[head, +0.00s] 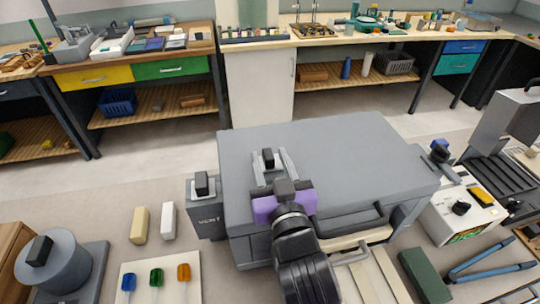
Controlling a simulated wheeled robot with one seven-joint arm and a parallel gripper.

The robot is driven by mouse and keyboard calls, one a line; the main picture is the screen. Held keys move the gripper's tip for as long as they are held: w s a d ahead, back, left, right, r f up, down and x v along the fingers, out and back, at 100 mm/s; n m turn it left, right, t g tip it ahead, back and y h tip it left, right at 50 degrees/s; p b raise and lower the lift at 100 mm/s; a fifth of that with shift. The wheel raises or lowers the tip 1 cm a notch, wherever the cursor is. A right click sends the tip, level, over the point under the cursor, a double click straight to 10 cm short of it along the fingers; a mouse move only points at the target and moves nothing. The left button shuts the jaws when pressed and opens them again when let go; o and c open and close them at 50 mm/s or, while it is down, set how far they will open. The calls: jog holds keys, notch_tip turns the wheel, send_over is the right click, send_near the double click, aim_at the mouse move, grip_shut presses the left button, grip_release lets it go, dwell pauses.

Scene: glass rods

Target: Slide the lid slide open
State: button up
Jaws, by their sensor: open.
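A large grey box with a flat lid (350,150) stands in the middle of the head view. A small dark knob (268,155) stands on the lid near its left front; I take it to be the lid slide, though its track cannot be made out. My gripper (270,163) is open above the front left of the lid. Its two grey fingers appear on either side of the knob; whether they touch it cannot be told. The purple gripper body and my black arm hide part of the box's front.
A dark handle (350,223) runs along the box's front. A white device (463,210) stands at right. A white board (160,275) with coloured handles lies front left. The lid's right part is clear.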

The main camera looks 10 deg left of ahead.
jog(key=shift+w+a, duration=0.15)
jog(key=shift+w, duration=0.15)
grip_shut()
dwell(1.3)
